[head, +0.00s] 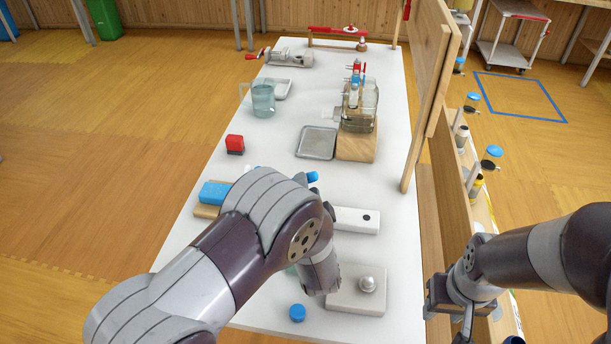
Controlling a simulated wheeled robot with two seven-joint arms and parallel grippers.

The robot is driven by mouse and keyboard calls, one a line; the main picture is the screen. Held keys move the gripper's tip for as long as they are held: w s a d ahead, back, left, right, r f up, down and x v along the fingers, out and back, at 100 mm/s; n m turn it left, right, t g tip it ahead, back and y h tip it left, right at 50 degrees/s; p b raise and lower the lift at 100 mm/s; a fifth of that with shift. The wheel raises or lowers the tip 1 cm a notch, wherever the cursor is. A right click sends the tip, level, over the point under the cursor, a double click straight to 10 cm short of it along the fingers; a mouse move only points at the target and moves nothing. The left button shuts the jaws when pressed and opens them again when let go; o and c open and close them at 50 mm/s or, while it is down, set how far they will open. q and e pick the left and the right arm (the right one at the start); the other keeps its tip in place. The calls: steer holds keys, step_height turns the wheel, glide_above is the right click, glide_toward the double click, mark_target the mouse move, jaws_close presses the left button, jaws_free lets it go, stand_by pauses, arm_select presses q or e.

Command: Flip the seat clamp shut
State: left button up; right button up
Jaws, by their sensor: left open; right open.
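I cannot pick out the seat clamp with certainty. A clear jar (357,122) with red and blue tap parts (356,72) at its top stands on a wooden block (356,149), right of the table's middle. A red-handled fixture (337,34) sits at the far end of the table. My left gripper (318,288) points down over the near part of the table, beside a pale block with a silver knob (367,284); its fingertips are mostly hidden, and it is open. My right gripper (466,318) is off the table's right side, open, with nothing seen in it.
A grey tray (317,142), a clear jug (263,100), a red block (235,144) and a metal hand-cranked device (288,57) stand on the white table. A blue block (214,193) and a blue cap (297,313) are nearer. A wooden panel (428,90) borders the right edge.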

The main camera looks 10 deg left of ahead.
arm_select(q)
steer(key=shift+x, duration=1.95)
steer(key=shift+r, duration=0.1)
jaws_close()
